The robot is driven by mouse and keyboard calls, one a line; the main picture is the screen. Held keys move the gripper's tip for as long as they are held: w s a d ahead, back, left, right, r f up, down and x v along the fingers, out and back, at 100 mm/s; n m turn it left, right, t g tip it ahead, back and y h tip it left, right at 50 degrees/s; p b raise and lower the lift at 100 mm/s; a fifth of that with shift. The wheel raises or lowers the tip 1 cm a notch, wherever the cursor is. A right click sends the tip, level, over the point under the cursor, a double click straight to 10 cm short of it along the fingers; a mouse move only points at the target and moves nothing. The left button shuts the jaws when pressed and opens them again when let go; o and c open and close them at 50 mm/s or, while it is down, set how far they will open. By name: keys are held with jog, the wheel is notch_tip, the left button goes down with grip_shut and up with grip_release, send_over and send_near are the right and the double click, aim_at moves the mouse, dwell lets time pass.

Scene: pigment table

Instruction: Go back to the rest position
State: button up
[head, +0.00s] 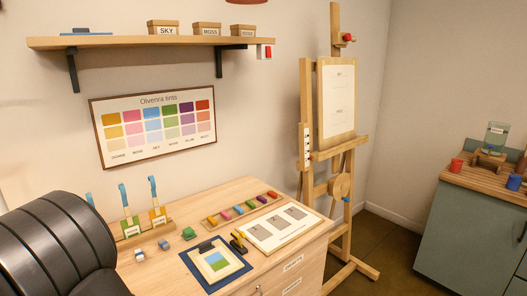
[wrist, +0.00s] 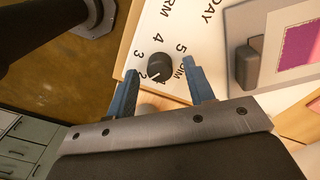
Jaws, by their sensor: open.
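My gripper (wrist: 161,66) shows in the wrist view with its two blue fingers apart. A black knob (wrist: 160,68) with a white pointer mark appears between the fingertips, on a white panel (wrist: 205,30) printed with numbers and partly cut-off words. I cannot tell whether the fingers are around the knob or short of it; no contact is visible. Nothing is seen held in the fingers. In the head view the gripper is out of sight.
A shelf (head: 150,42) hangs above. An easel (head: 340,180) stands behind. A grey-green cabinet (head: 465,240) is at right, with bare floor between.

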notch_tip(320, 180, up, 16)
notch_tip(320, 180, down, 17)
jog(key=shift+f, duration=0.1)
jog(key=shift+r+n, duration=0.25)
jog(key=shift+n, duration=0.15)
jog(key=n, duration=0.4)
jog(key=shift+n, duration=0.4)
jog(key=n, duration=0.4)
jog(key=shift+n, duration=0.3)
jog(key=shift+r+n, duration=0.2)
jog(key=shift+n, duration=0.7)
jog(key=shift+r, duration=0.9)
